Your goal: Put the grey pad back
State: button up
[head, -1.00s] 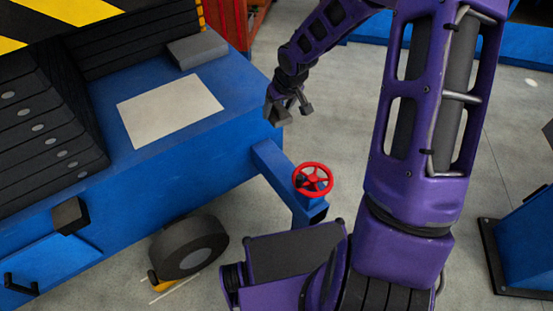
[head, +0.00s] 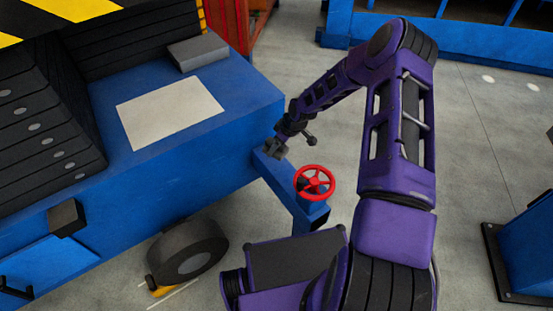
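A dark grey, flat block that looks like the grey pad (head: 198,51) lies at the back of the blue cart's top (head: 240,92), against the dark stacked panels. A pale, flat rectangle (head: 168,112) lies on the same top, in front of it. My gripper (head: 293,146) is off the right end of the cart, pointing down near the blue arm that carries a red handwheel (head: 314,182). Its two dark fingers look spread apart with nothing visible between them. It is well away from the grey block.
Dark stacked panels (head: 50,125) stand at the left of the cart top. The red handwheel stands just right of and below my gripper. A red rack (head: 238,30) and blue structures (head: 480,35) stand behind. Open floor lies to the right.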

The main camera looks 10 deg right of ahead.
aim_at(277, 163)
jog(key=shift+f+b, duration=0.4)
jog(key=shift+f, duration=2.55)
jog(key=shift+f, duration=0.1)
jog(key=o, duration=1.2)
jog(key=shift+o, duration=0.2)
jog(key=p+v, duration=0.2)
jog(key=v, duration=1)
